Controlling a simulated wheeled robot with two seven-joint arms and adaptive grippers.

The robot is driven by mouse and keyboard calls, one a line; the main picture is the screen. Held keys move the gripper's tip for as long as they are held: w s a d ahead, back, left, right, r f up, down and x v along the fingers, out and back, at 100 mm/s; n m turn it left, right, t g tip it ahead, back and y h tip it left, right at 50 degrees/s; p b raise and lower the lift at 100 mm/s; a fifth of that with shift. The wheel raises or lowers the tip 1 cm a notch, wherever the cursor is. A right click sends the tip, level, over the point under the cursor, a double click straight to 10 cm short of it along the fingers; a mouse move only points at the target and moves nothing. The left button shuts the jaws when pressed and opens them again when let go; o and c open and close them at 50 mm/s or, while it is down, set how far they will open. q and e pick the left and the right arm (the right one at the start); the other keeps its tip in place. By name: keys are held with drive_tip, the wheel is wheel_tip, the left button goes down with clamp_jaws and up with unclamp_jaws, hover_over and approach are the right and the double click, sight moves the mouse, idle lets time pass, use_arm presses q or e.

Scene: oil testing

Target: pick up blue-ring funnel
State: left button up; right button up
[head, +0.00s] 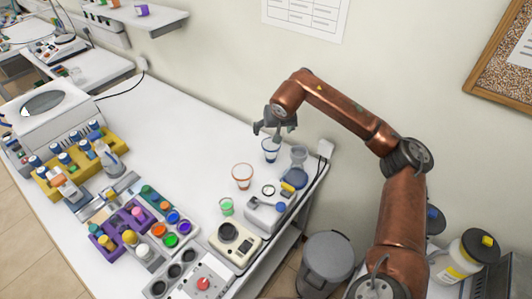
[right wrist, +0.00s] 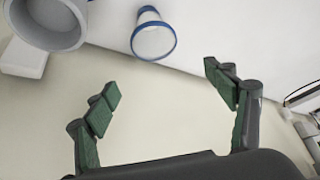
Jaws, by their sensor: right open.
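The blue-ring funnel (head: 270,152) stands on the white table near its back edge, close to the wall. In the right wrist view the funnel (right wrist: 153,40) shows its white body and blue rings ahead of the fingertips, between their lines. My right gripper (head: 274,132) is just above and beside the funnel in the head view. In the right wrist view my right gripper (right wrist: 161,80) is open, with nothing between its green-padded fingers. I cannot tell the exact gap to the funnel. My left gripper is out of view.
An orange-ring funnel (head: 242,172) stands nearer the front. A grey cup-like container (head: 299,154) is close to the right of the blue-ring funnel. A green-ring item (head: 227,207) and a beige device (head: 235,240) stand further forward. The table left of the funnel is clear.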

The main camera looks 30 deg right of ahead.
drive_tip(key=b, duration=0.3)
approach(271, 144)
drive_tip(key=x, duration=0.2)
drive_tip(key=shift+w+d+f, duration=0.2)
drive_tip(key=shift+w+d, duration=0.05)
drive_tip(key=shift+w, duration=0.15)
drive_tip(key=shift+w+f, duration=0.15)
drive_tip(key=shift+f, duration=0.1)
drive_tip(key=shift+x, duration=0.75)
drive_tip(key=shift+w+d+f, duration=0.1)
drive_tip(key=shift+f, duration=0.5)
drive_tip(key=b+x, duration=0.1)
drive_tip(key=x, duration=0.3)
drive_tip(key=shift+f, duration=0.35)
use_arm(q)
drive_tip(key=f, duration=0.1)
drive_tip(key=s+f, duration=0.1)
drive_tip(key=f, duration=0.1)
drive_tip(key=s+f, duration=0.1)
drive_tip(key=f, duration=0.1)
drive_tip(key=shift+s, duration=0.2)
use_arm(e)
drive_tip(key=shift+r, duration=0.1)
drive_tip(key=shift+c, duration=0.4)
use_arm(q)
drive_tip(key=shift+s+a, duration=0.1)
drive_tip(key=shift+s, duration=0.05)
use_arm(e)
drive_tip(key=c, duration=1.2)
